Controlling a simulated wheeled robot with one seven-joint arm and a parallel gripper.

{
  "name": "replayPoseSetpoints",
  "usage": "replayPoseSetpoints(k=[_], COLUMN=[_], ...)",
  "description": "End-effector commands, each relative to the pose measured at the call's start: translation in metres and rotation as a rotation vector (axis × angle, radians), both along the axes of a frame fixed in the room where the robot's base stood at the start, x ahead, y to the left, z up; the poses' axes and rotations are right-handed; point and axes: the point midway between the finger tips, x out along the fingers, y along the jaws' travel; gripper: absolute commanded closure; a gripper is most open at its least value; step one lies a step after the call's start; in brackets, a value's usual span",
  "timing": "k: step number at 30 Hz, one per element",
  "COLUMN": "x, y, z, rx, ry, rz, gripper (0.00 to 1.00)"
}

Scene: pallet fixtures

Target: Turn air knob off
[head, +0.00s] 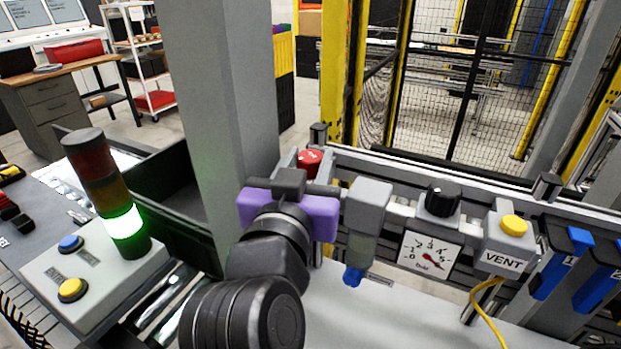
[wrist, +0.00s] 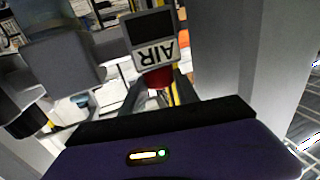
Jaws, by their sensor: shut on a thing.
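The air knob (head: 310,159) is a red round knob at the left end of the grey air unit. In the wrist view, the red knob (wrist: 158,77) shows beside the block with the AIR label (wrist: 155,53), which appears upside down. My purple gripper (head: 292,180) is at the knob and shut on it. In the wrist view, my gripper (wrist: 165,112) hides part of the knob. The pressure gauge (head: 430,254) has a white face and a red needle pointing to the lower right. The knob's exact turn angle cannot be told.
Right of the knob are a filter with a blue tip (head: 353,274), a black regulator knob (head: 442,198), and a yellow VENT button (head: 514,224). A grey post (head: 215,110) stands close on the left. A stack light (head: 105,190) glows green by a button box (head: 70,265).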

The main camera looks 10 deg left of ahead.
Motion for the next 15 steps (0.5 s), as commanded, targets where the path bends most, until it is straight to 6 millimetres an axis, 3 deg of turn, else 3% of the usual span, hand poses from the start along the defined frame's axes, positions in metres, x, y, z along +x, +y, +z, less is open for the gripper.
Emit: replayPoseSetpoints(k=[15], x=[0.0013], y=[0.0047], z=[-0.0030], rx=[-0.001], ry=[0.004], rz=[-0.258], gripper=[1.00])
